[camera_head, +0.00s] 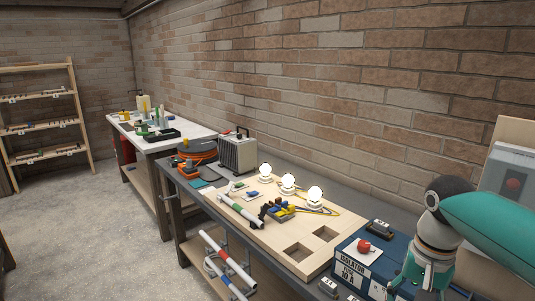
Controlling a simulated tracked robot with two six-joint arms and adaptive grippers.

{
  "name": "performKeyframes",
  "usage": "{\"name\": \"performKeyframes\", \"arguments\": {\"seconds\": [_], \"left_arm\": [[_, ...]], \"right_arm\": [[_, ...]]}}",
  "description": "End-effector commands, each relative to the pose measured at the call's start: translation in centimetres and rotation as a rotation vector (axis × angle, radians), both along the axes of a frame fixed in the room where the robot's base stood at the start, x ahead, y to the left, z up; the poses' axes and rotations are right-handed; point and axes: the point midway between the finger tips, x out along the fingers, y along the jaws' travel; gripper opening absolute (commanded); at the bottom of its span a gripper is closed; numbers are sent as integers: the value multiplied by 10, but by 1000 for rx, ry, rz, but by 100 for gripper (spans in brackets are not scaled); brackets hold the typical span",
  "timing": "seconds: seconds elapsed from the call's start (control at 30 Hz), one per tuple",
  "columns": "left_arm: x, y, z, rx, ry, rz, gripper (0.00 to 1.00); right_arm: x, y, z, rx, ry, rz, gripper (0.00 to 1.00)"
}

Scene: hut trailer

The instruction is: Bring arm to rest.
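My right arm, teal and grey, comes in from the right edge. Its gripper (414,288) points down at the bottom right, over or in front of the blue isolator box (350,272). The fingertips are cut off or unclear at the bottom edge, so I cannot tell if it is open or shut. I see nothing held in it. My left arm and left gripper are not in view.
A long workbench carries a wooden board (284,237) with three lit bulbs (288,182). A grey heater (238,153) and an orange cable reel (197,150) stand farther back. A grey box (508,178) stands at right. Open floor (85,215) lies left.

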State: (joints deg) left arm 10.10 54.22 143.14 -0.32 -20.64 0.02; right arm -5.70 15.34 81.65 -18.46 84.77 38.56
Motion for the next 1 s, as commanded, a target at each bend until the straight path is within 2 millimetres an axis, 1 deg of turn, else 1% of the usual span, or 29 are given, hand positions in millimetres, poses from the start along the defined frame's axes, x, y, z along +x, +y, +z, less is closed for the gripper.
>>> {"name": "performKeyframes", "arguments": {"seconds": [0.03, 0.07, 0.17, 0.27, 0.3, 0.37, 0.47, 0.5, 0.57, 0.6, 0.67, 0.7, 0.77, 0.8, 0.83, 0.9, 1.0], "left_arm": [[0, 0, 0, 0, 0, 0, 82], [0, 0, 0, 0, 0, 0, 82], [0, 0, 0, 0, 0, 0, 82], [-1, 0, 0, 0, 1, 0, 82], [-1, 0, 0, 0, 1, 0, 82], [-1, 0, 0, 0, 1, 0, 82], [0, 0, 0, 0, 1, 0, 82], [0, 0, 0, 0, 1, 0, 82], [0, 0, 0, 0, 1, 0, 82], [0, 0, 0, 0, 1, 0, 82], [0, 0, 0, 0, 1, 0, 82], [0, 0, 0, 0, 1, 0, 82], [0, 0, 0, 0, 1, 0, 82], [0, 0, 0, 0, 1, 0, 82], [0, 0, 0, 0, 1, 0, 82], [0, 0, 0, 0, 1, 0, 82], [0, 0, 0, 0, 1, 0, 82]], "right_arm": [[4, 5, -14, 7, 6, 19, 61], [7, 7, -21, 12, 4, 31, 61], [15, 18, -51, 34, 3, 75, 61], [21, 30, -86, 61, -1, 121, 61], [23, 35, -103, 74, 0, 140, 61], [24, 45, -130, 98, -2, 172, 61], [18, 65, -191, 150, -5, 232, 61], [12, 74, -218, 177, -9, 256, 61], [-2, 88, -260, 215, -17, 286, 61], [-13, 97, -285, 238, -25, 301, 61], [-34, 108, -319, 270, -38, 319, 61], [-49, 115, -339, 286, -46, 328, 61], [-72, 123, -364, 303, -60, 336, 61], [-88, 127, -378, 310, -67, 339, 61], [-99, 129, -386, 314, -74, 341, 61], [-122, 134, -401, 315, -85, 345, 61], [-146, 136, -412, 310, -99, 349, 61]]}}
